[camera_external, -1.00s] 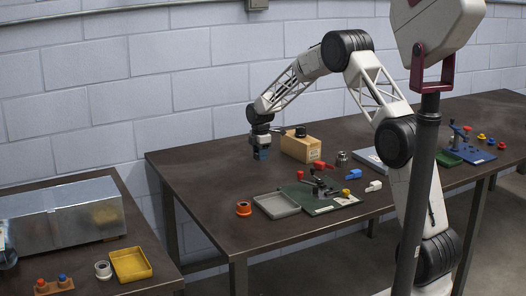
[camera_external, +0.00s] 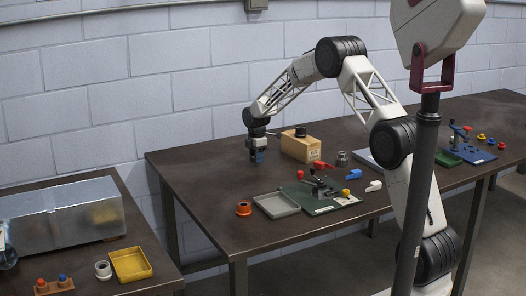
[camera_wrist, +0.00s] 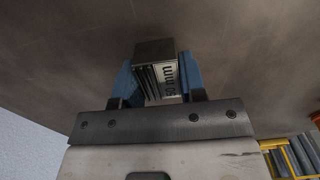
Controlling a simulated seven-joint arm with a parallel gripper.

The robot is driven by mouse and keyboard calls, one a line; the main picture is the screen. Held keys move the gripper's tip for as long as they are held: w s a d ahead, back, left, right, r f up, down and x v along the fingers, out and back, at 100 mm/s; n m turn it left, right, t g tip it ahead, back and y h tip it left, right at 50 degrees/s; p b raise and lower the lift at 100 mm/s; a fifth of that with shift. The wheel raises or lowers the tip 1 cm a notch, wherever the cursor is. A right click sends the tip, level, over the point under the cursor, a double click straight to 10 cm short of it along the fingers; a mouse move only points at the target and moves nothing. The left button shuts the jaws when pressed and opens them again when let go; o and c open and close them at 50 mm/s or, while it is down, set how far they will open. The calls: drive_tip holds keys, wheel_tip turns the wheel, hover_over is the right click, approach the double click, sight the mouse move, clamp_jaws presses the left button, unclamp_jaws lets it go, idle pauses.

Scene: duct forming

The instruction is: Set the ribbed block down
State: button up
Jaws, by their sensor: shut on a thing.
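My gripper (camera_external: 257,157) is at the back left of the long dark table, low over its top and left of the wooden box. In the wrist view the blue fingers of my gripper (camera_wrist: 159,80) are shut on the ribbed block (camera_wrist: 155,72). The block is dark on one face, has ribs along one side and carries a pale label with "50 mm" on it. In the external view the block is hidden by the fingers or too small to make out. I cannot tell whether it touches the table (camera_wrist: 70,65).
A wooden box (camera_external: 300,149) with a black knob stands just right of my gripper. In front are a grey tray (camera_external: 276,205), a green fixture board (camera_external: 305,192) and an orange ring (camera_external: 243,208). The table (camera_external: 205,190) is bare in front of and left of my gripper.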

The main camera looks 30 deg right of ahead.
drive_tip(key=shift+f, duration=0.7)
drive_tip(key=shift+f, duration=0.1)
drive_tip(key=o, duration=1.1)
drive_tip(key=shift+f, duration=0.1)
wheel_tip(320, 180, up, 12)
drive_tip(key=shift+r, duration=0.1)
drive_tip(key=shift+r, duration=0.1)
idle(0.4)
